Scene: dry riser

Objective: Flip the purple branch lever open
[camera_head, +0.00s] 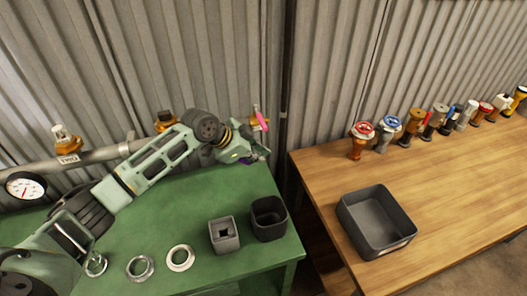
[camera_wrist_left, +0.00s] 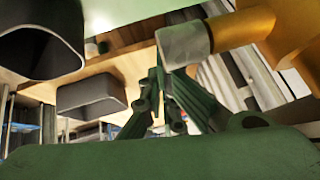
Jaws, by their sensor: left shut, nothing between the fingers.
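A pink-purple lever (camera_head: 262,121) stands nearly upright on a brass branch valve at the right end of the pipe, behind my left gripper. My left gripper (camera_head: 262,154) is in front of and just below this valve, over the back of the green table. A small purple patch shows beside its fingers; I cannot tell what it belongs to. In the left wrist view the green fingers (camera_wrist_left: 160,85) are closed together and empty, close to the grey end (camera_wrist_left: 185,45) of a brass fitting (camera_wrist_left: 245,25). I cannot tell whether they touch. My right gripper is not in view.
A pressure gauge (camera_head: 25,188) sits at left. The wooden table (camera_head: 450,190) holds a dark tray (camera_head: 376,222) and several valves along the back.

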